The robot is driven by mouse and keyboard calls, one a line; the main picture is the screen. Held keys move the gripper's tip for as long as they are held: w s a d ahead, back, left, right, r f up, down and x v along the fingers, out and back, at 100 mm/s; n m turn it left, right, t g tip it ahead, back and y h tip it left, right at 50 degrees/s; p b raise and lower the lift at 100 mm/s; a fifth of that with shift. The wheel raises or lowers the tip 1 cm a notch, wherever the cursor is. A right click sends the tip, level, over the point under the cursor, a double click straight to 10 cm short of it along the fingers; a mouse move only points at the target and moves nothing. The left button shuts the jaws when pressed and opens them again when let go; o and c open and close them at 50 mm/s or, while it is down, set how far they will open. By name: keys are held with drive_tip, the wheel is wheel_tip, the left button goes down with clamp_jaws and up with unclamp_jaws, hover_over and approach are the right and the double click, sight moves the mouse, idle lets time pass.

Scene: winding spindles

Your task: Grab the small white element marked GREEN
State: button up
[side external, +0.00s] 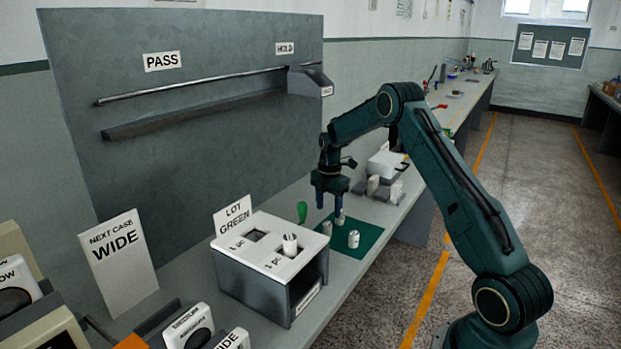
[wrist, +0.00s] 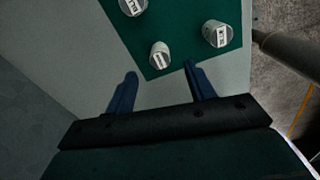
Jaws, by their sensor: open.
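Three small white cylindrical elements stand on or beside a green mat (side external: 372,234). In the side view they are a left one (side external: 327,228), one under a gripper finger (side external: 340,218) and a front one (side external: 353,239). The wrist view shows a near element (wrist: 160,56), a right one (wrist: 216,35) and a partly cut-off one (wrist: 132,6). Each has a label on top, too small to read surely. My gripper (side external: 329,204) points down above the mat's back part. Its fingers (wrist: 160,70) are open and empty, with the near element just beyond the gap.
A grey box (side external: 258,286) with a white top stands left of the mat under a "LOT GREEN" sign (side external: 232,215). One of its openings holds a white element (side external: 290,245). Grey and white items (side external: 386,165) stand beyond the gripper.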

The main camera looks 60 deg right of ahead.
sight(327, 224)
drive_tip(key=shift+f, duration=0.3)
drive_tip(key=shift+f, duration=0.1)
drive_tip(key=shift+a+f, duration=0.2)
drive_tip(key=shift+f, duration=2.3)
drive_tip(key=shift+w, duration=0.1)
drive_tip(key=c, duration=1)
